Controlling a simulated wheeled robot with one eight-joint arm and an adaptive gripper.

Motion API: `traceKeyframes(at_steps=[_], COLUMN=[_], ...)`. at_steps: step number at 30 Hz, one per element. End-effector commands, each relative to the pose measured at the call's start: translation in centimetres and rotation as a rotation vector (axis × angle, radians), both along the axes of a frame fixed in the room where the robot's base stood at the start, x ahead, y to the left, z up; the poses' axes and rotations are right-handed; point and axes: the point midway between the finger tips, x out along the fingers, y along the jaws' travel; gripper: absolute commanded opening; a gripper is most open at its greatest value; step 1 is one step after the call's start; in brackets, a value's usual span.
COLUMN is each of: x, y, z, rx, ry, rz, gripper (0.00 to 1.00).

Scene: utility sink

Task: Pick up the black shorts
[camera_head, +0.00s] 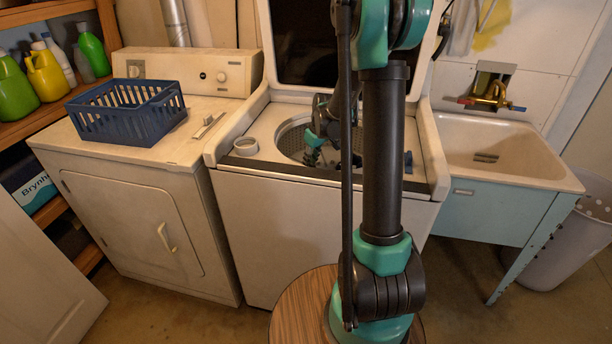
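The black shorts cannot be made out in this view. A top-loading washer (310,235) stands in the middle with its lid up, and its drum (291,138) is partly open to view. My gripper (311,158) is over the drum opening, pointing down, with dark fingertips low near the drum's front rim. My arm hides the right part of the opening and much of the drum's inside. The fingers are small and partly hidden, so I cannot tell whether they are open or hold anything.
A dryer (130,215) stands left of the washer with a blue basket (128,112) on top. A white ring-shaped cup (245,146) sits on the washer's left front corner. A utility sink (500,150) and a bin (575,240) are at right. Bottles (45,72) stand on left shelves.

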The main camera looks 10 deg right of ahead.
Motion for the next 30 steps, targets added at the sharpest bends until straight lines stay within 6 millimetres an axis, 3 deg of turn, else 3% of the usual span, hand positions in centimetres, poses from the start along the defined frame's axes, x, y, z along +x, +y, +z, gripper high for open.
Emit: traceKeyframes(at_steps=[4,20,26,30], x=[0.0,0.0,0.0,0.0], y=[0.0,0.0,0.0,0.0], z=[0.0,0.2,1.7,4.3], rx=[0.000,0.000,0.000,0.000], ry=[0.000,0.000,0.000,0.000], rz=[0.000,0.000,0.000,0.000], gripper=[0.00,0.00,0.00,0.00])
